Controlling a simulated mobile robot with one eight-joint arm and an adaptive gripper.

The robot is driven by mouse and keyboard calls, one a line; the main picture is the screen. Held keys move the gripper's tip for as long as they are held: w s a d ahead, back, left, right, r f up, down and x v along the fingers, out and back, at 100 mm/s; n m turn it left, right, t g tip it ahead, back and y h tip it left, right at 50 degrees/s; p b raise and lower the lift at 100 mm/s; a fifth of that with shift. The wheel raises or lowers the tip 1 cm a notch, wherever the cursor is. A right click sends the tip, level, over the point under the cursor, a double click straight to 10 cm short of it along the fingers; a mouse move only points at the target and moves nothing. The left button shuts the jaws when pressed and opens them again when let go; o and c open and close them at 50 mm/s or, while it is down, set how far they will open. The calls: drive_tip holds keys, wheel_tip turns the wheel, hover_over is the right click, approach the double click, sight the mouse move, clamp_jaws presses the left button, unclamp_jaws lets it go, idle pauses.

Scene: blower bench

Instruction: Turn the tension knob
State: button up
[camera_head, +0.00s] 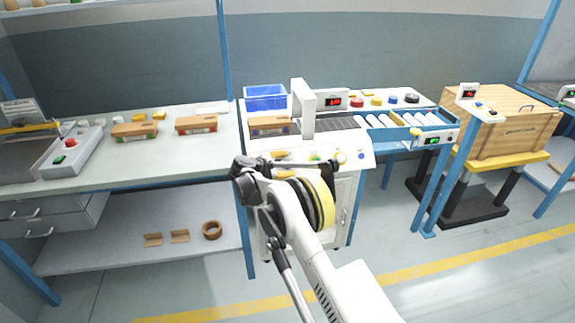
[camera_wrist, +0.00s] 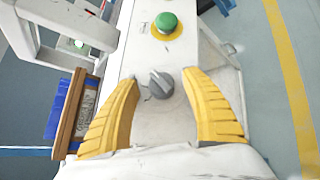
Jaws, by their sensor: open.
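The grey tension knob (camera_wrist: 160,84) sits on a white panel (camera_wrist: 142,117), with its ridge lying at a slant. My gripper (camera_wrist: 160,79) is open, with one yellow finger on each side of the knob and a visible gap to both. I cannot tell how high the fingertips are above the panel. In the head view my gripper (camera_head: 289,163) is over the front panel of the white machine (camera_head: 303,108), and I cannot make out the knob clearly there.
A green button (camera_wrist: 166,22) with a yellow ring lies beyond the knob. A brown box (camera_wrist: 76,115) is beside the left finger. A blue bin (camera_head: 265,103) stands behind the machine, and a roller conveyor (camera_head: 402,135) runs to its right.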

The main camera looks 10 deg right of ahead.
drive_tip(key=v, duration=1.1)
drive_tip(key=shift+s+a+r, duration=0.15)
drive_tip(key=shift+a+r, duration=0.05)
drive_tip(key=s+d+r+m+g+y, duration=0.1)
drive_tip(key=s+d+r+m+y, duration=0.3)
drive_tip(key=s+r, duration=0.55)
drive_tip(key=s+d+r+m+g+y, duration=0.1)
drive_tip(key=s+d+r+m, duration=0.35)
drive_tip(key=s+r, duration=0.5)
drive_tip(key=s+f+m+y, duration=0.2)
drive_tip(key=s+m, duration=0.2)
drive_tip(key=s, duration=1)
drive_tip(key=s+f+m+t+y, duration=0.1)
drive_tip(key=s+m+y, duration=0.2)
drive_tip(key=s, duration=1.1)
drive_tip(key=shift+s+f+m, duration=0.4)
drive_tip(key=shift+m, duration=0.25)
